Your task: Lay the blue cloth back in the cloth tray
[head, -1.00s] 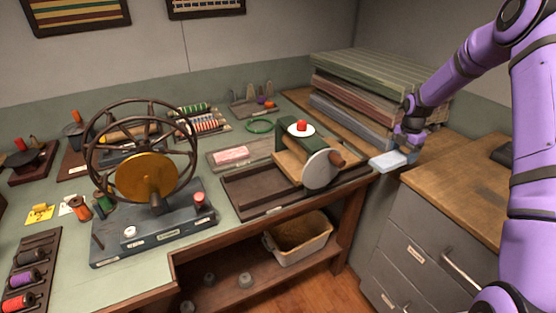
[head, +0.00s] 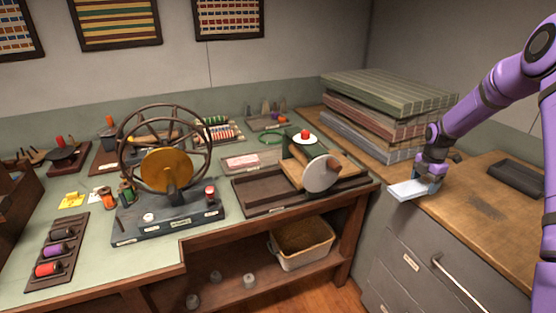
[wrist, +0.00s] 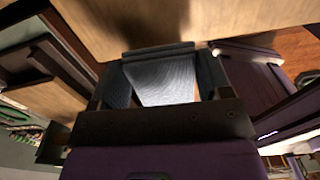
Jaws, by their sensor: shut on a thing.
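My gripper (head: 428,180) is at the right, above the near left corner of the wooden counter. It is shut on the blue cloth (head: 408,189), a pale blue, flat piece that sticks out to the left of the fingers. In the wrist view the cloth (wrist: 165,80) shows as a blue-grey ribbed sheet between the two dark fingers (wrist: 162,88). A dark shallow tray-like thing (head: 515,178) lies on the counter to the right of my gripper. I cannot tell whether it is the cloth tray.
A stack of folded striped fabrics (head: 385,110) stands behind my gripper. A wooden counter (head: 470,215) tops grey drawers with a protruding handle. The green workbench (head: 105,260) at left holds a wheel machine (head: 165,170) and a grinder-like device (head: 320,174). The counter's middle is mostly clear.

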